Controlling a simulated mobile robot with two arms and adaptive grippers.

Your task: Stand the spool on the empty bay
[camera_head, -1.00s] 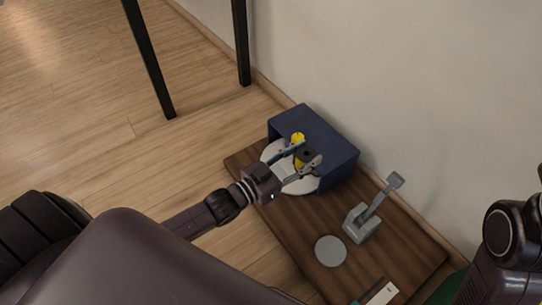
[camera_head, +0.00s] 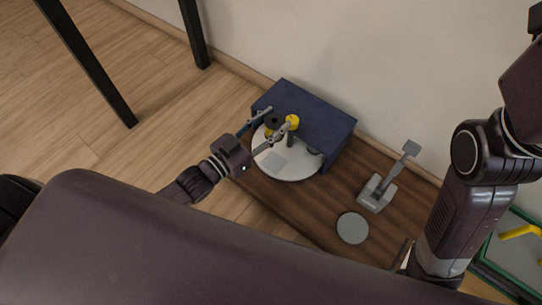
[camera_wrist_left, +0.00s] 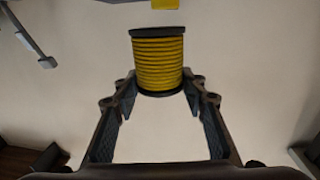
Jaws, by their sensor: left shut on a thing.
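The spool (camera_head: 273,120), wound with yellow cord between black end flanges, is upright between my left gripper's fingertips (camera_head: 274,124). In the left wrist view the spool (camera_wrist_left: 159,62) is gripped near its lower part by both fingers. The gripper holds it over the back left of a white round plate (camera_head: 285,169) in front of a dark blue box (camera_head: 325,125). A pale grey square (camera_head: 273,160) shows on the plate, with a dark upright post (camera_head: 291,140) behind it. I cannot tell which place is the empty bay. My right arm shows, but its gripper is hidden.
A yellow round thing (camera_head: 292,122) stands close right of the spool. A grey lever stand (camera_head: 377,193) and a grey disc (camera_head: 353,228) sit on the brown wooden board (camera_head: 310,206). A green-edged tray (camera_head: 515,255) lies at right. The wall is behind the box.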

